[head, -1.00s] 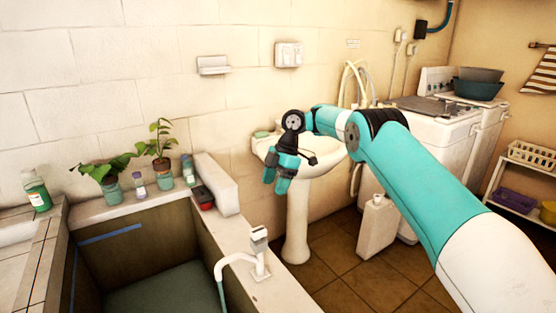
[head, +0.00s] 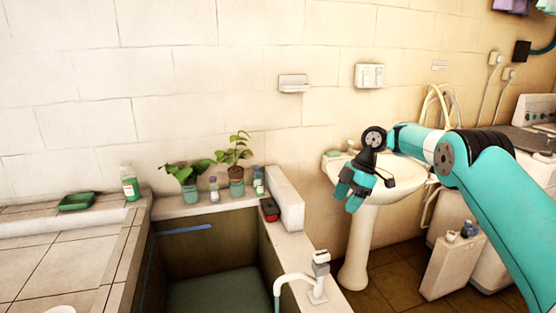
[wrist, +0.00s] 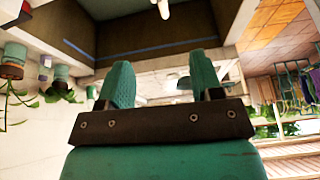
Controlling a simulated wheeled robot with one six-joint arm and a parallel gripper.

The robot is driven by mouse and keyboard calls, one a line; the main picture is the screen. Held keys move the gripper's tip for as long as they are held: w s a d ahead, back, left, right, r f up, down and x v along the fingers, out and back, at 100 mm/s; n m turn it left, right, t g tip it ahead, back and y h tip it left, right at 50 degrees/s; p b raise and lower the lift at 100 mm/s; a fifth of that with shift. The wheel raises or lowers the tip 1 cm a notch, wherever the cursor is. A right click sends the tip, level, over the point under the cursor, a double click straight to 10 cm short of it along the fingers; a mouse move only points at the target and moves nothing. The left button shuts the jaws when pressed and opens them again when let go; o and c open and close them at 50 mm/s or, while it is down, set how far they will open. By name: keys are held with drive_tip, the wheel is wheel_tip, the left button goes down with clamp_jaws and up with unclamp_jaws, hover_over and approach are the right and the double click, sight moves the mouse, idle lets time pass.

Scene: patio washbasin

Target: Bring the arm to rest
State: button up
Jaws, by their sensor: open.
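My teal arm (head: 490,185) reaches in from the right in the head view. My gripper (head: 354,200) hangs from its dark wrist joint, pointing down, in front of the white pedestal washbasin (head: 385,185) in the picture. In the wrist view the two teal fingers of my gripper (wrist: 162,82) stand apart with nothing between them. I cannot tell how far the gripper is from the basin.
A sunken tub (head: 215,285) with a white tap (head: 318,275) lies left of the basin. Potted plants (head: 237,155), small bottles and a red-and-black item (head: 270,209) line its ledge. A green tray (head: 77,202) sits on the tiled counter (head: 65,255).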

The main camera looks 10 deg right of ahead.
drive_tip(key=s+a+r+m, duration=0.6)
drive_tip(key=s+a+r, duration=0.5)
drive_tip(key=s+r, duration=0.35)
drive_tip(key=s+f+m, duration=0.1)
drive_tip(key=s+m, duration=0.2)
drive_tip(key=s, duration=1)
drive_tip(key=s+f+m+t+b, duration=0.1)
drive_tip(key=s+m, duration=0.2)
drive_tip(key=s, duration=1.1)
drive_tip(key=shift+s+d+f+m, duration=0.25)
drive_tip(key=shift+d+f+m, duration=0.05)
drive_tip(key=shift+m, duration=0.1)
